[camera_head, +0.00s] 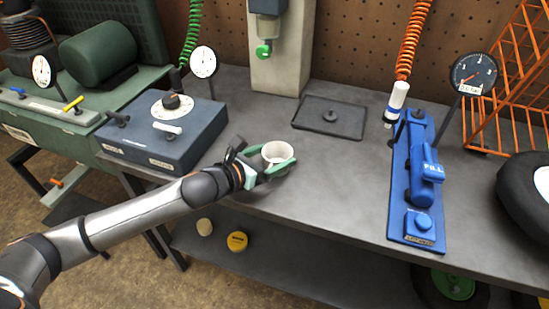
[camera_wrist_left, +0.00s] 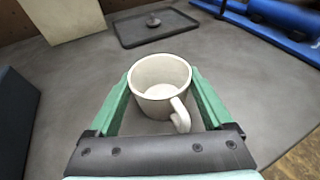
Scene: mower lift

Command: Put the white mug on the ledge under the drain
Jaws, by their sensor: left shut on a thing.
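The white mug (camera_head: 276,152) is upright between the green fingers of my left gripper (camera_head: 272,163), near the front of the grey bench. In the left wrist view the mug (camera_wrist_left: 160,84) sits between both fingers, its handle pointing toward the palm, and it looks empty inside. My left gripper (camera_wrist_left: 162,100) is shut on the mug. I cannot tell whether the mug's base touches the bench. The drain with a green knob (camera_head: 263,51) hangs on the pale column at the back. A dark tray (camera_head: 330,117) lies right of the column's foot. My right gripper is not in view.
A blue-grey box with a dial (camera_head: 165,132) stands left of the mug. A blue fixture (camera_head: 416,180) stands to the right, with an orange rack (camera_head: 510,75) and a tyre (camera_head: 530,195) beyond. The bench (camera_head: 335,180) between mug, tray and blue fixture is clear.

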